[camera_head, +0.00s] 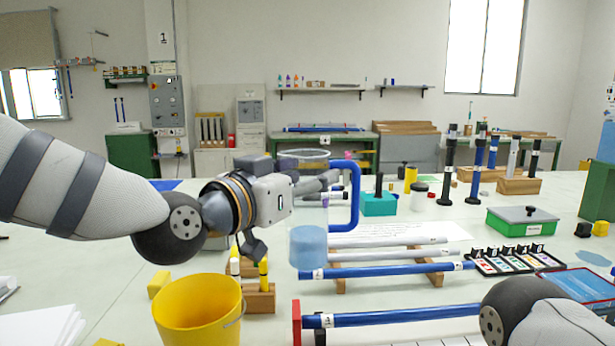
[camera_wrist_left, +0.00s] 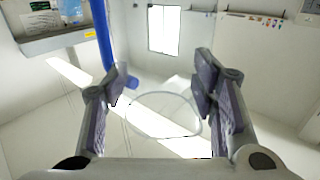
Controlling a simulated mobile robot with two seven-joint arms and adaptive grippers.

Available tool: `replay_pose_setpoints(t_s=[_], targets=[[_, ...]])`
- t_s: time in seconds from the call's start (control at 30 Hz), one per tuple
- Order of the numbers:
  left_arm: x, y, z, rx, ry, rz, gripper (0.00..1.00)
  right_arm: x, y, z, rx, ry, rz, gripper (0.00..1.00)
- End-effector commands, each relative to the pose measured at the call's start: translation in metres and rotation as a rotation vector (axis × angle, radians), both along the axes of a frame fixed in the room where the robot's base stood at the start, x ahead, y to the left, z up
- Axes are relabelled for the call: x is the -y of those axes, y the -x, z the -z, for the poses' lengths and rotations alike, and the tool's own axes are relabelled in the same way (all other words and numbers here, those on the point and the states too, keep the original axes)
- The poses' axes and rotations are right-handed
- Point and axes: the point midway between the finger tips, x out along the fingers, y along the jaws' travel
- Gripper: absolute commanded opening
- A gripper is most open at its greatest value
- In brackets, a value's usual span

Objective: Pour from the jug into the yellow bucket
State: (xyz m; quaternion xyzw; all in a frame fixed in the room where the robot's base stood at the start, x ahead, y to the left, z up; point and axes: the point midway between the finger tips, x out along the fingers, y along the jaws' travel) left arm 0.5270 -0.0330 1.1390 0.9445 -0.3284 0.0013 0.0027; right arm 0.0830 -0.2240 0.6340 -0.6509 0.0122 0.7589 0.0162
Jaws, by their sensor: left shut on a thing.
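The jug (camera_head: 308,218) is clear with a blue handle (camera_head: 354,195) on its right side. It looks upright, with light blue content (camera_head: 308,247) in its lower part. My left gripper (camera_head: 322,183) is shut on the jug at its upper body and holds it above the table. In the left wrist view, the jug's clear rim (camera_wrist_left: 163,115) shows between the two fingers, with the blue handle (camera_wrist_left: 104,40) to the left. The yellow bucket (camera_head: 198,318) stands at the lower left, lower than the jug and to its left. My right gripper is out of the picture.
Blue and grey rods lie on racks, including a front blue rod (camera_head: 400,316) right of the bucket. A wooden block (camera_head: 259,299) with yellow-topped pieces stands beside the bucket. A green box (camera_head: 522,222) stands at the right. My right arm shows at the lower right.

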Motion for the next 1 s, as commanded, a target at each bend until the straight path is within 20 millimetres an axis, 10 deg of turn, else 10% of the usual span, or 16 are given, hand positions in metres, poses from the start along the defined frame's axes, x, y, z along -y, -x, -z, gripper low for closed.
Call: replay_pose_setpoints(t_s=[1.0], targets=[[-0.058,0.0,0.011,0.001,0.495,-0.001,0.0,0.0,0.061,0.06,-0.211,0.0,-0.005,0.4]])
